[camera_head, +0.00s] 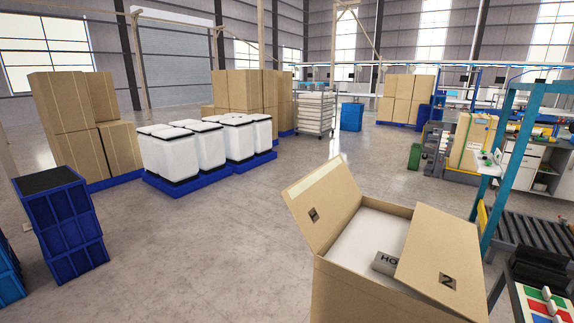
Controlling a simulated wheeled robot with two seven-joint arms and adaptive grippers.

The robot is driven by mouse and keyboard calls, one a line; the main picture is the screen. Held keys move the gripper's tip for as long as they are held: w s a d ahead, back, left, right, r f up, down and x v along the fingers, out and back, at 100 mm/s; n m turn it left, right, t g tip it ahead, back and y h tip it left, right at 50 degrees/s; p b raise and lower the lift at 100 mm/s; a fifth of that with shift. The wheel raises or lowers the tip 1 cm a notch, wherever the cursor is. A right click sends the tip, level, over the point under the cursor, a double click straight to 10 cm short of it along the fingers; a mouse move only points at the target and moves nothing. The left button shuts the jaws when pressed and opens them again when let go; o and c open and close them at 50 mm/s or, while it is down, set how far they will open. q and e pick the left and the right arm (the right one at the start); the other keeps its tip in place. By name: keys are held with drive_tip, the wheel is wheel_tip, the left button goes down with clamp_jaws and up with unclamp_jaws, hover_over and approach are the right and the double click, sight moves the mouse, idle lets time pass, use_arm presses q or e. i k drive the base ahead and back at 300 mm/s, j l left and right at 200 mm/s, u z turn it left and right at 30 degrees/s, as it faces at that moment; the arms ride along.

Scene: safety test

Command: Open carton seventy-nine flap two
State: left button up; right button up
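A brown cardboard carton (362,293) stands in the lower middle right, close in front of me. Its left flap (325,207) stands up and leans outward, with a small dark mark that I cannot read. Flap two (438,250), marked with a "2", lies across the right part of the opening and looks slightly tilted. Between the flaps, a white inside surface (367,237) shows, with a grey label (385,263) reading "HO"; the rest of the label is hidden under flap two. Neither of my grippers is in view.
Blue stacked crates (65,225) stand at the left. White containers on blue pallets (190,150) and stacked cartons (238,92) stand behind. A roller conveyor (535,235) and a teal frame (507,150) are right of the carton. Floor left of the carton is clear.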

sight(440, 259)
drive_tip(key=z, duration=1.3)
drive_tip(key=k+j+z, duration=0.1)
drive_tip(key=z, duration=0.35)
